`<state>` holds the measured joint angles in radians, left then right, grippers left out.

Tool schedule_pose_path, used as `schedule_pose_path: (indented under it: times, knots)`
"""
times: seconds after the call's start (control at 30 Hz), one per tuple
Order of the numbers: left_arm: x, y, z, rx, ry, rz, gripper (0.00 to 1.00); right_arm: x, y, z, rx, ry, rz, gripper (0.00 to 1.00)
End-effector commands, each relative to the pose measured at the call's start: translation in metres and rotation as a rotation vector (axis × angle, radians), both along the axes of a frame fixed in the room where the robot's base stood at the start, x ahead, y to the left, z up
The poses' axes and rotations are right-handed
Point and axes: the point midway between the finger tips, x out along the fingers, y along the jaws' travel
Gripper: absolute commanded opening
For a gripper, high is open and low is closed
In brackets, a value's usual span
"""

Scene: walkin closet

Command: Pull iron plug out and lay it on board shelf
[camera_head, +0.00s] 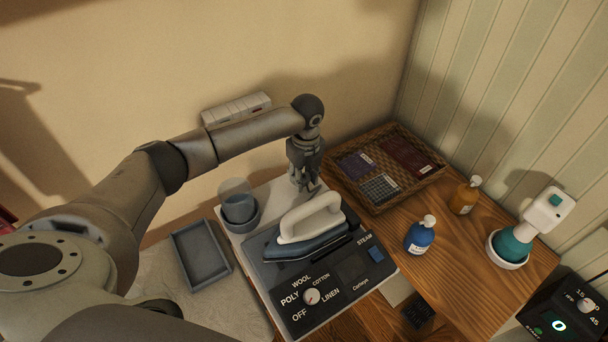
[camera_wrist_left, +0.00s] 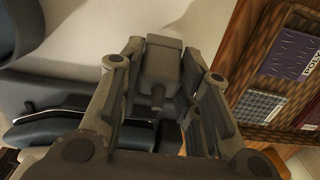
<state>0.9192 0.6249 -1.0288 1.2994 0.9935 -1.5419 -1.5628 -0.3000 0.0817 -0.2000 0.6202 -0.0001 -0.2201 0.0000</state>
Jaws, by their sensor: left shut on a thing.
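My left gripper (camera_head: 307,183) reaches down behind the iron (camera_head: 300,229), near the back of the iron's base. In the left wrist view it is shut on a dark grey plug (camera_wrist_left: 161,65), a block with a short round stub, between its fingers. The plug is hidden by the fingers in the head view, and whether it sits in a socket cannot be told. The iron, with a white handle and blue-grey body, rests on a dark base with a dial (camera_head: 311,296). I cannot tell which surface is the board shelf. My right gripper is not in view.
An empty grey tray (camera_head: 220,279) lies left of the base. A wicker tray (camera_head: 379,207) of folded cloths, a blue bottle (camera_head: 419,239) and an amber bottle (camera_head: 464,198) stand on the wood at right. A white strip (camera_head: 236,109) is at the wall.

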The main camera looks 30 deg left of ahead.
Motion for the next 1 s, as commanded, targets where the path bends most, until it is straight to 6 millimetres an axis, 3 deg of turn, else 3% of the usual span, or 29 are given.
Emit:
schedule_pose_path:
  times: [0.27,0.3,0.5,0.83,1.0]
  knots:
    - [0.0,0.0,-0.006,0.0,0.0,0.0,0.03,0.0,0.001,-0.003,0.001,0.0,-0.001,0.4]
    - [0.0,0.0,-0.006,-0.001,-0.001,0.0,0.34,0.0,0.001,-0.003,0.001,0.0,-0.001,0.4]
    - [0.0,0.0,-0.006,-0.001,-0.001,0.0,0.56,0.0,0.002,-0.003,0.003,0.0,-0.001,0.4]
    - [0.0,0.0,-0.003,-0.001,-0.001,0.0,0.56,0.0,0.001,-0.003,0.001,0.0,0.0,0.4]
    - [0.001,-0.001,0.018,-0.001,-0.004,-0.001,0.56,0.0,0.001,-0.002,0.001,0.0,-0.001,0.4]
